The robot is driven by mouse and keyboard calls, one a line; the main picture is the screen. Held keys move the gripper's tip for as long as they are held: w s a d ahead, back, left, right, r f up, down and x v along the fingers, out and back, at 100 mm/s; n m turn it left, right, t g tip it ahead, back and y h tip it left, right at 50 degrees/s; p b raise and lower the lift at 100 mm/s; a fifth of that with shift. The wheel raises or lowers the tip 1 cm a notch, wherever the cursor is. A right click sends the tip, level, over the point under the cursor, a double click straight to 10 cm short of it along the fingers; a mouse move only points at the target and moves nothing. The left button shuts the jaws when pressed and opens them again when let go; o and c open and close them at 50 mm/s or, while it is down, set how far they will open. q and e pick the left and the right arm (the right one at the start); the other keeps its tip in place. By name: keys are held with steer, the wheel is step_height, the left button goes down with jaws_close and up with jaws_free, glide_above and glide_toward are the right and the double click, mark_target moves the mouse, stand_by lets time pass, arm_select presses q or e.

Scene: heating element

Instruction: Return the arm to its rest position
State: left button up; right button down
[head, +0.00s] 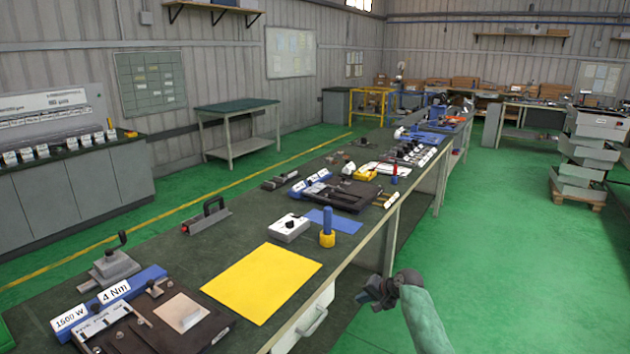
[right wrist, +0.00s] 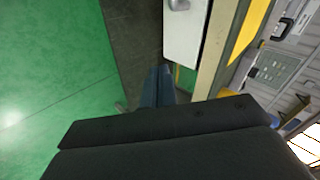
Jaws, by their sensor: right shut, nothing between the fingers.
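My right gripper (head: 367,293) is low in the head view, to the right of the long workbench (head: 160,235), over the dark floor strip beside its front side. It is apart from the bench and holds nothing. In the right wrist view its two blue-grey fingers (right wrist: 157,88) lie together, shut. My left arm and gripper are not in view.
The bench front has a white drawer (head: 305,320) with a handle close to my right gripper. On the bench lie a yellow sheet (head: 262,282), a white box (head: 290,228) and a blue-and-yellow tool (head: 327,230). The green floor (head: 520,270) to the right is free.

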step_height(320, 180, up, 3)
steer(key=w+d+n+t+h, duration=0.2)
steer(key=d+n+h, duration=0.1)
steer(key=n, duration=0.1)
steer(key=s+f+n+h, duration=0.3)
steer(key=s+f, duration=1.5)
steer(key=f, duration=0.1)
steer(key=s+f+g, duration=0.2)
steer(key=s+f, duration=0.6)
steer(key=s, duration=0.7)
steer(key=s+a+f+g, duration=0.1)
steer(key=s+f+g, duration=0.1)
steer(key=s+f, duration=0.6)
steer(key=s+a+f+g, duration=0.1)
steer(key=s+f, duration=0.7)
steer(key=s, duration=1.5)
steer(key=shift+a+f+g+h, duration=0.2)
steer(key=shift+f+g+h, duration=0.2)
steer(key=shift+g, duration=0.5)
